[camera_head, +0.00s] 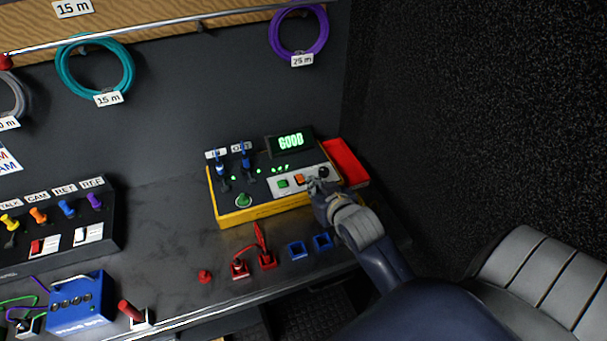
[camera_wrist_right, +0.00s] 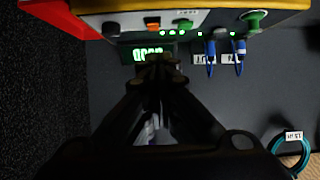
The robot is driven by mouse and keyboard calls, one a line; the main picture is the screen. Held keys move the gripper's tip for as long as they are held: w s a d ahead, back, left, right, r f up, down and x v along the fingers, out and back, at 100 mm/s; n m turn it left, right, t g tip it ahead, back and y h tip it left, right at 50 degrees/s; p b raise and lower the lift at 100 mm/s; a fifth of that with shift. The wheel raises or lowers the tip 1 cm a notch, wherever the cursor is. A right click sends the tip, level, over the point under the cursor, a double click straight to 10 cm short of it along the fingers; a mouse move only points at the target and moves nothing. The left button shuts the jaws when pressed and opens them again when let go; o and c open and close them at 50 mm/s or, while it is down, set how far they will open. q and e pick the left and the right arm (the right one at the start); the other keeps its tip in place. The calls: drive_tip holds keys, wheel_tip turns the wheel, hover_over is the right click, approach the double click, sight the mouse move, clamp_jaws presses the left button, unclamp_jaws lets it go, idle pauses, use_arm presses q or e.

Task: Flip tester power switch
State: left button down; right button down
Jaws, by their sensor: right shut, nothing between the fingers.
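The tester (camera_head: 262,206) is a yellow-sided box with a black top on the counter. Its display (camera_head: 291,141) glows green and reads GOOD, and several green lights are lit. A pale panel on it carries a green switch (camera_head: 283,184), an orange switch (camera_head: 299,179) and a black knob (camera_head: 323,172). I cannot tell which is the power switch. My right gripper (camera_head: 316,185) is shut and empty at the panel's right end, close to the orange switch. In the right wrist view its fingertips (camera_wrist_right: 157,62) overlap the display, below the orange switch (camera_wrist_right: 152,23). My left gripper is not in view.
Two blue plugs (camera_head: 246,160) stand upright in the tester. A red tray (camera_head: 345,161) lies at its right. Red connectors (camera_head: 267,259) and blue square sockets (camera_head: 297,250) sit in front. A switch box (camera_head: 62,222) stands at left. Coiled cables (camera_head: 128,72) hang behind.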

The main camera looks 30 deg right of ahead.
drive_tip(key=shift+w+d+r+m+t, duration=0.3)
drive_tip(key=shift+w+d+r+t, duration=0.2)
drive_tip(key=shift+w+d+r, duration=0.3)
drive_tip(key=p, duration=0.2)
hover_over(300, 178)
drive_tip(key=s, duration=0.2)
drive_tip(key=f, duration=0.3)
drive_tip(key=shift+s+a+f, duration=0.15)
drive_tip(key=shift+a+f, duration=0.05)
wheel_tip(300, 178, down, 3)
drive_tip(key=shift+f, duration=0.15)
drive_tip(key=shift+s+f, duration=0.1)
drive_tip(key=shift+f, duration=0.45)
